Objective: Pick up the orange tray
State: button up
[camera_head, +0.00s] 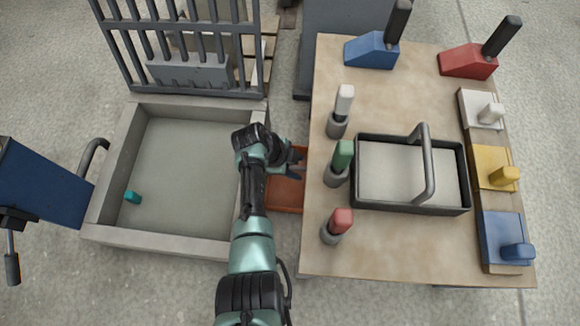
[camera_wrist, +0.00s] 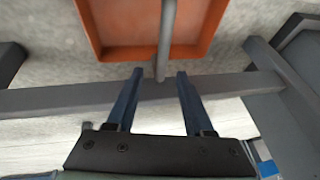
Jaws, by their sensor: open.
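The orange tray (camera_head: 285,195) lies low between the mould and the table in the head view, partly hidden by my arm and the table edge. In the wrist view the orange tray (camera_wrist: 125,22) fills the top middle, cut off by the frame. A grey bar-like handle (camera_wrist: 167,35) runs over it. My gripper (camera_wrist: 156,74) is open and empty at the tray's near rim. The bar's near end appears between the fingertips; I cannot tell its depth. In the head view my gripper (camera_head: 293,163) is over the tray's far part.
The table (camera_head: 405,250) on the right holds a black-rimmed handled tray (camera_head: 380,207), trowels and coloured handled tools. The grey mould (camera_head: 190,170) with a raised grid (camera_head: 180,50) is at left. A grey beam (camera_wrist: 60,100) crosses below the tray in the wrist view.

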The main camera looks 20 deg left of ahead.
aim_at(299, 168)
jog(key=b+x, duration=0.1)
jog(key=x, duration=0.1)
jog(key=b+x, duration=0.2)
jog(key=shift+a+f, duration=0.15)
jog(key=shift+a, duration=0.05)
grip_shut()
dwell(1.2)
